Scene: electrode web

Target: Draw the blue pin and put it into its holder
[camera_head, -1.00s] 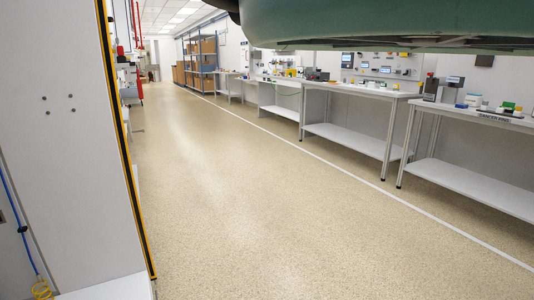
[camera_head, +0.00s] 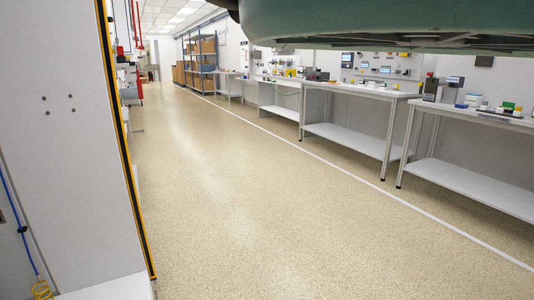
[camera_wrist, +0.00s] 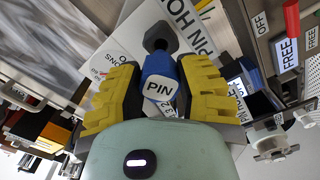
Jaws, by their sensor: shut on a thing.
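In the wrist view my gripper (camera_wrist: 160,98) has ridged yellow fingers on black pads, shut on the blue pin (camera_wrist: 162,70). The pin's blue body carries a white label reading "PIN", and a dark grey rounded part (camera_wrist: 160,38) shows beyond it. A white sign (camera_wrist: 198,40) with partly hidden lettering, seemingly "PIN HO…", lies behind the pin. I cannot tell whether the pin is still seated in anything. The gripper and pin do not show in the head view.
In the wrist view, a red part (camera_wrist: 291,20) and panels labelled "FREE" and "OFF" are at right, with dark and orange parts at left. In the head view, workbenches (camera_head: 360,90) line the right wall, a grey cabinet (camera_head: 70,150) stands left, and the floor between is clear.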

